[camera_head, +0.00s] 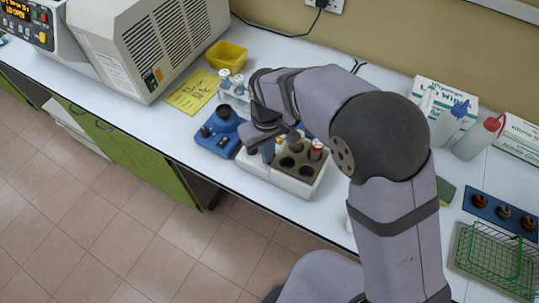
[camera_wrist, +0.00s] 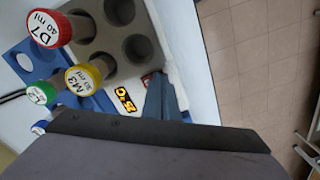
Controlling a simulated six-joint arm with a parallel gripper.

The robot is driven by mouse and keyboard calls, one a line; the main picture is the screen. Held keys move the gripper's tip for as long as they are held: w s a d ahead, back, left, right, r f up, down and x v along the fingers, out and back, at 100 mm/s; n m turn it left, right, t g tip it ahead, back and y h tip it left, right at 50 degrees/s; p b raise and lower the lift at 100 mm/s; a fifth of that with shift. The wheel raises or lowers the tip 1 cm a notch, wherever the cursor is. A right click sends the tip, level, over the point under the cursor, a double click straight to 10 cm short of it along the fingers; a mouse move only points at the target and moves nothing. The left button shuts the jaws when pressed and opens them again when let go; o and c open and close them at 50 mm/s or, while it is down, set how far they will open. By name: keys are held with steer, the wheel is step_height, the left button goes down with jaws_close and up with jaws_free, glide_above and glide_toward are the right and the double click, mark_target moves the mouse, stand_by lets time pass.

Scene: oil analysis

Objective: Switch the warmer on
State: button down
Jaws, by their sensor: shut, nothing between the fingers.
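The warmer (camera_head: 292,182) is a white box with a grey block of round wells on top, standing on the bench in the head view. In the wrist view its grey block (camera_wrist: 108,45) and a small lit orange display (camera_wrist: 125,98) show. A red-capped tube (camera_wrist: 48,28) marked D7 stands in a well. My gripper (camera_head: 268,150) is shut and empty, pointing down at the warmer's display side. In the wrist view its fingers (camera_wrist: 164,98) are just right of the display.
Yellow-capped (camera_wrist: 84,77) and green-capped (camera_wrist: 42,93) tubes are close to my fingers. A large machine (camera_head: 150,45) stands farther left; wash bottles (camera_head: 447,122) and a green basket (camera_head: 490,258) stand right.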

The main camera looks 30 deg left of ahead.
step_height(320, 180, up, 7)
steer(key=p, duration=0.6)
stand_by(0.3)
steer(key=shift+f, duration=0.1)
